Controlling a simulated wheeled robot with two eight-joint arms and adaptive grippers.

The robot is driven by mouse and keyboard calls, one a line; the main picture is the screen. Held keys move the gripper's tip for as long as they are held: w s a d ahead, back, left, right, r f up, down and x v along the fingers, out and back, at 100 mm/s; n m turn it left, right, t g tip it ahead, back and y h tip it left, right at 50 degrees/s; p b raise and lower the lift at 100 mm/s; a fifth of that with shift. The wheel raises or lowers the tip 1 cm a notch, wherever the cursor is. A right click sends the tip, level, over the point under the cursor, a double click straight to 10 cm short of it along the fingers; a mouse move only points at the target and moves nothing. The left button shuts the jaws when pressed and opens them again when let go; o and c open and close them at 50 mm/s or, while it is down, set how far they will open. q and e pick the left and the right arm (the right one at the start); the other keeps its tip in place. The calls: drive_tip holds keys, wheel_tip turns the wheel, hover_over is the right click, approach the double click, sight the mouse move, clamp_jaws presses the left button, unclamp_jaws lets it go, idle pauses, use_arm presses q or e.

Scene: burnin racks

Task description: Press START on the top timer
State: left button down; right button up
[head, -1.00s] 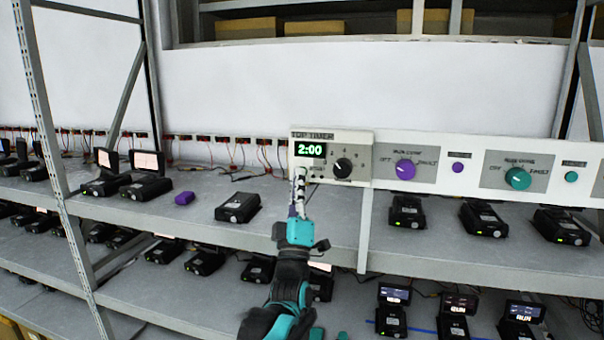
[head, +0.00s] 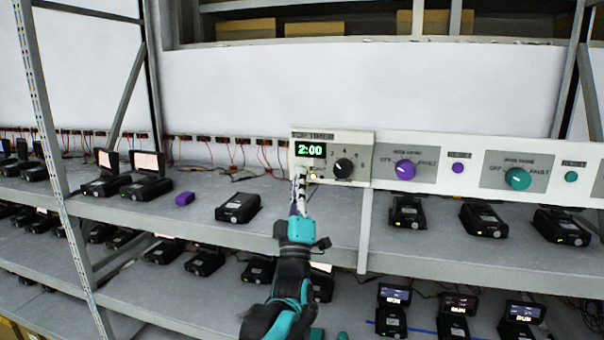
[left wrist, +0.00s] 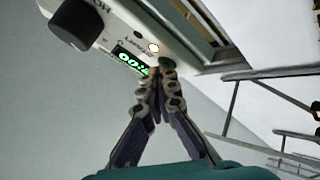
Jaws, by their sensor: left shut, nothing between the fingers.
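The top timer (head: 334,137) is a pale box at the left end of the panel, with a green display (head: 310,150) reading 2:00 and a black knob (head: 343,167). My left gripper (head: 300,176) is shut and empty, its fingertips at the timer's lower left front, below the display. In the left wrist view the tips (left wrist: 161,74) are at a dark green button (left wrist: 166,62), partly covering the display's end. A small lit yellowish-white spot (left wrist: 153,47) is beside that button. I cannot tell whether the tips touch the button. My right gripper is out of view.
Right of the timer, the panel carries a purple knob (head: 405,169) and a teal knob (head: 518,179), each with a small button beside it. Black devices stand on the shelves below. A small purple block (head: 185,198) lies on the upper shelf at left.

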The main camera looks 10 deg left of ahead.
use_arm(q)
drive_tip(key=shift+s, duration=0.9)
drive_tip(key=s, duration=0.5)
drive_tip(key=shift+a+p, duration=0.1)
drive_tip(key=shift+p, duration=0.3)
drive_tip(key=shift+w, duration=0.1)
